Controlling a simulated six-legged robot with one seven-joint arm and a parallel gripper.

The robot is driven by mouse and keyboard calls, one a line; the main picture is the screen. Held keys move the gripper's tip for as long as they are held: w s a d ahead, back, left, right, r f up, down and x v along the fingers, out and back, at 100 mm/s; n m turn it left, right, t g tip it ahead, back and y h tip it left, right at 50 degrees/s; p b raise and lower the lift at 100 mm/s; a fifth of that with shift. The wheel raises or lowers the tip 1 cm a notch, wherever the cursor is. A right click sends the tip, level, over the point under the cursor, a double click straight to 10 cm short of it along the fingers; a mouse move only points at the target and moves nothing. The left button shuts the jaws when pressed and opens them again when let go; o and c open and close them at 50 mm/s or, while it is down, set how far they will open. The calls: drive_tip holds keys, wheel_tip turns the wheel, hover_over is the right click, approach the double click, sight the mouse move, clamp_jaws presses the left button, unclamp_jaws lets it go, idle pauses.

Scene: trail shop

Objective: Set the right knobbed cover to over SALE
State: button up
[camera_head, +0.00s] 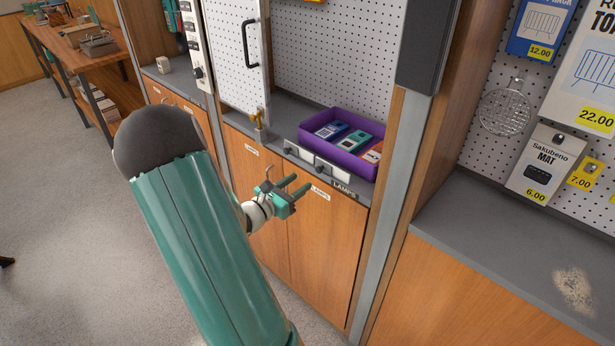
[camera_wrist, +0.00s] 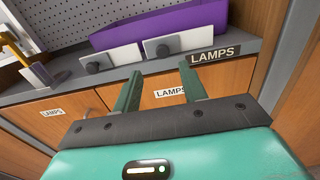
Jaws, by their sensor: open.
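Two white covers with dark knobs sit side by side along the shelf's front edge. The right knobbed cover (camera_head: 334,173) is beside a black LAMPS label (camera_head: 344,189); it also shows in the wrist view (camera_wrist: 190,41), knob towards its left end. The left knobbed cover (camera_head: 300,155) also shows in the wrist view (camera_wrist: 118,56). My gripper (camera_head: 299,184) is open and empty, in front of and below the covers, apart from them. In the wrist view its fingers (camera_wrist: 160,80) point towards the right cover. No SALE lettering is readable.
A purple bin (camera_head: 318,145) with several packets stands just behind the covers. A brass-coloured fitting (camera_head: 259,119) stands at the left by the white pegboard door (camera_head: 238,60). A grey post (camera_head: 390,200) rises at the right. Wooden cabinet doors (camera_head: 325,240) lie below.

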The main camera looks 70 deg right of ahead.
drive_tip(key=v, duration=0.7)
drive_tip(key=shift+w+a, duration=0.1)
drive_tip(key=w+a+r+m+t+y, duration=0.1)
drive_tip(key=a+r+m+t+y, duration=0.3)
drive_tip(key=a, duration=1)
drive_tip(key=w+a+r+m+t+y, duration=0.2)
drive_tip(key=a+r+m+t+y, duration=0.2)
drive_tip(key=a, duration=1)
drive_tip(key=w+a+r+m+t+y, duration=0.2)
drive_tip(key=a+r+m+t+y, duration=0.2)
drive_tip(key=a+r+y, duration=0.4)
drive_tip(key=a+m, duration=0.1)
drive_tip(key=a, duration=0.6)
drive_tip(key=shift+t+y, duration=0.3)
drive_tip(key=shift+w, duration=0.1)
drive_tip(key=shift+c, duration=0.6)
drive_tip(key=shift+d+m, duration=0.2)
drive_tip(key=shift+m, duration=0.1)
